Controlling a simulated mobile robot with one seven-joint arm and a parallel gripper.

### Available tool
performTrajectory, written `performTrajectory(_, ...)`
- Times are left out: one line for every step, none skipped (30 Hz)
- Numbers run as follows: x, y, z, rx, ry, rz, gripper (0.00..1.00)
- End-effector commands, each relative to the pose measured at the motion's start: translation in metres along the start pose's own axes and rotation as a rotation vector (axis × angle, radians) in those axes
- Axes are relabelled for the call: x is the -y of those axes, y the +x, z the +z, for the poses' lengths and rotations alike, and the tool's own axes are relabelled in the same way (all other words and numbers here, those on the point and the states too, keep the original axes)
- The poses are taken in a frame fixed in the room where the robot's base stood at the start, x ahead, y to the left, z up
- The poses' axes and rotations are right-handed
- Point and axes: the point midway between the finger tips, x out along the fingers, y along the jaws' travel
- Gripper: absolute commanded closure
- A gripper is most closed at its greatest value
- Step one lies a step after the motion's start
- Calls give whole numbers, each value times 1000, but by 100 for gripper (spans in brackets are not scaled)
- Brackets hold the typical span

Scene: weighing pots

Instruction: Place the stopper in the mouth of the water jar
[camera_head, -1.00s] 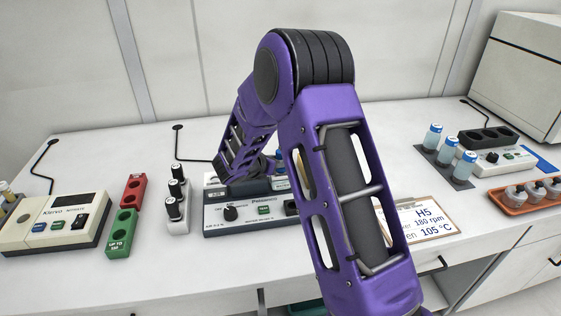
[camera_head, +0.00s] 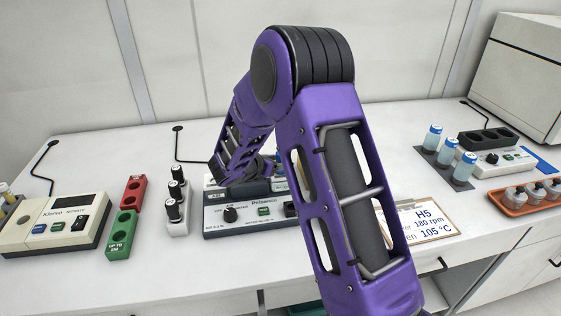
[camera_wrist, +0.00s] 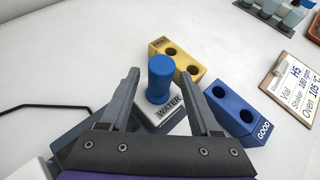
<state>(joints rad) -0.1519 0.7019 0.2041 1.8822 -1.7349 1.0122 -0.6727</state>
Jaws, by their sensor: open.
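My gripper (camera_wrist: 161,75) is open in the wrist view, with one finger on each side of a blue stopper-like piece (camera_wrist: 159,80). The piece has a rounded head and a narrower waist, and it stands upright. A gap shows between it and each finger. A white block labelled WATER (camera_wrist: 168,112) is at its foot. I cannot tell a separate water jar or its mouth from these views. In the head view my arm hides the gripper and most of the area around it.
In the wrist view, a yellow block (camera_wrist: 183,58) with holes stands behind the blue piece. A blue block labelled GOOD (camera_wrist: 236,113) is at its right. A clipboard (camera_wrist: 294,83) lies farther right. In the head view, a grey instrument (camera_head: 235,214) sits below my arm.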

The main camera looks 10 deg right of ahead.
Motion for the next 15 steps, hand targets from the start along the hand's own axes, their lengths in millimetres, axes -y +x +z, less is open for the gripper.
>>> performTrajectory(-2,-12,1,2,-1,5,37)
performTrajectory(-2,-19,0,1,-1,6,37)
performTrajectory(-2,-28,1,1,-1,6,37)
performTrajectory(-2,-35,1,1,-1,7,37)
performTrajectory(-2,-42,1,1,-1,6,37)
performTrajectory(-1,-50,1,2,-1,6,37)
performTrajectory(-2,-57,0,1,-1,6,37)
performTrajectory(-2,-64,0,1,0,7,37)
performTrajectory(-1,-71,0,1,-1,5,37)
performTrajectory(-1,-77,0,1,0,5,37)
performTrajectory(-1,-82,0,2,0,5,37)
performTrajectory(-1,-88,0,1,0,4,37)
performTrajectory(-1,-92,0,0,0,4,37)
performTrajectory(-1,-95,0,0,-1,4,37)
performTrajectory(-1,-99,0,1,-1,4,37)
